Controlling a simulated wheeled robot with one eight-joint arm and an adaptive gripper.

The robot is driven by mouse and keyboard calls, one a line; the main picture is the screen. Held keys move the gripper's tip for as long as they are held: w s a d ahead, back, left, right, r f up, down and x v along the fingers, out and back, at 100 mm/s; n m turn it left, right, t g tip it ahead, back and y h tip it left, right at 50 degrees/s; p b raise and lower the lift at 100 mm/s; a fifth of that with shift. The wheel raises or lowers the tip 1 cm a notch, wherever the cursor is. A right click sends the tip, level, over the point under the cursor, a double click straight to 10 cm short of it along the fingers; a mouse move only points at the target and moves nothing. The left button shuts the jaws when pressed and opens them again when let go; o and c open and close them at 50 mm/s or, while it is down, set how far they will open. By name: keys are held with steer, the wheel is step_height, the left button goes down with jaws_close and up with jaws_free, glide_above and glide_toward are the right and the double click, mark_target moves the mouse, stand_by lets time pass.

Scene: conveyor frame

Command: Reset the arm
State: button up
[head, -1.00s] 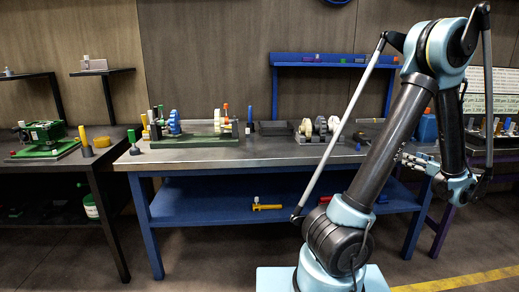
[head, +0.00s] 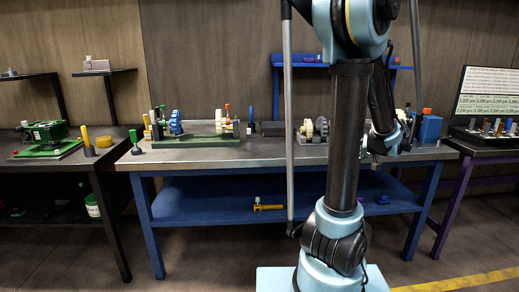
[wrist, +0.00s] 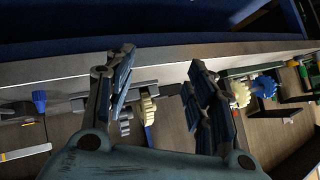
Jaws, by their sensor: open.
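My arm stands upright in front of the blue workbench (head: 215,154) in the head view, its upper part folded down on the right side. My gripper is mostly hidden behind the arm there. In the wrist view my gripper (wrist: 160,85) is open, with its two fingers apart and nothing between them. Behind and below the fingers the wrist view shows the bench top tilted, with a cream gear (wrist: 148,108) between them and another cream gear (wrist: 241,92) to the right.
On the bench are a green-based gear assembly (head: 195,140), a gear set (head: 315,128) partly behind my arm, and a blue container (head: 430,129). A side table with a green device (head: 47,136) stands left. A table with a display board (head: 488,92) stands right. Floor in front is clear.

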steer(key=s+a+f+g+h, duration=0.2)
steer(key=s+a+f+g, duration=0.2)
steer(key=s+a, duration=0.85)
steer(key=s+a+f+g+h, duration=0.1)
steer(key=s+f+h, duration=0.1)
steer(key=s, duration=0.4)
steer(key=s+a+f+m+g+h, duration=0.1)
steer(key=s+f+h, duration=0.1)
steer(key=s, duration=0.4)
steer(key=shift+a+f, duration=0.35)
steer(key=shift+f, duration=0.3)
steer(key=shift+w+f, duration=0.2)
steer(key=shift+w, duration=0.3)
